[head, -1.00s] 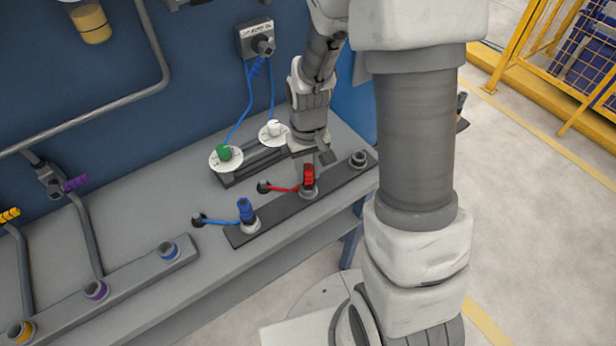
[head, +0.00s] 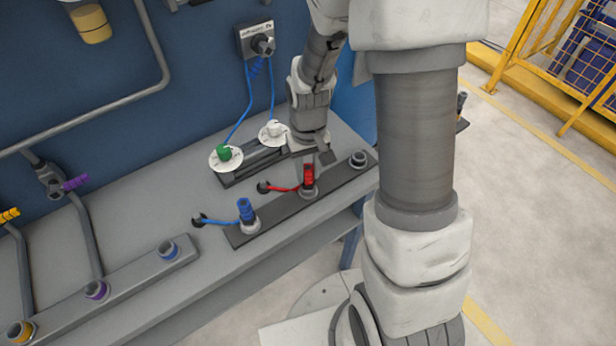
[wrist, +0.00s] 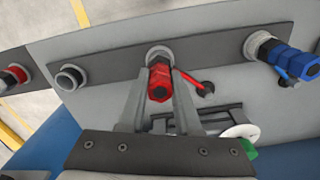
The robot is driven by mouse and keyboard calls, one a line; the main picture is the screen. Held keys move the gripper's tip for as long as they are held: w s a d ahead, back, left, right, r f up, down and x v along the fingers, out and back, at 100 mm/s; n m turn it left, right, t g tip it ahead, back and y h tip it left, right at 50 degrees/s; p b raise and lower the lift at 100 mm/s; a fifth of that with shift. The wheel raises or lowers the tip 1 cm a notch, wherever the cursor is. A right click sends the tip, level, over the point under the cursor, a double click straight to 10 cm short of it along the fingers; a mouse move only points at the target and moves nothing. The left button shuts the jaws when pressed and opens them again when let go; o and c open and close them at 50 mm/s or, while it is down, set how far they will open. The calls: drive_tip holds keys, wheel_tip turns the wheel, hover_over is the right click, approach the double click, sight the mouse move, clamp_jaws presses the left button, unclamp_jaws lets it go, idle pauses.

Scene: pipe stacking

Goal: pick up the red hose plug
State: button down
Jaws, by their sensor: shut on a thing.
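The red hose plug (head: 308,175) stands upright in a grey socket on the dark strip (head: 283,213) along the bench's front. In the wrist view the red plug (wrist: 160,82) is between the two fingers of my gripper (wrist: 160,85). The fingers are closed on its sides, and its lower end is still at the socket ring (wrist: 158,55). A red hose (head: 280,188) runs from it to a black fitting on the bench. In the head view my gripper (head: 314,157) reaches the plug from behind, with its fingertips partly hidden.
A blue plug (head: 245,210) stands in the socket to the left, and an empty socket (head: 358,158) is to the right. Behind are dials with a green knob (head: 224,153) and a white knob (head: 274,128). A strip with several coloured sockets (head: 97,290) lies at left.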

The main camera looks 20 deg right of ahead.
drive_tip(key=shift+r, duration=0.1)
idle(0.4)
drive_tip(key=shift+w+r, duration=0.1)
drive_tip(key=shift+r, duration=0.45)
wheel_tip(320, 180, up, 3)
drive_tip(key=shift+f+p, duration=0.1)
drive_tip(key=shift+p, duration=0.3)
drive_tip(key=w+d+r, duration=0.6)
drive_tip(key=d+r, duration=0.1)
drive_tip(key=d, duration=0.3)
drive_tip(key=shift+p, duration=0.35)
wheel_tip(320, 180, up, 8)
drive_tip(key=p, duration=0.6)
drive_tip(key=shift+a+f, duration=0.1)
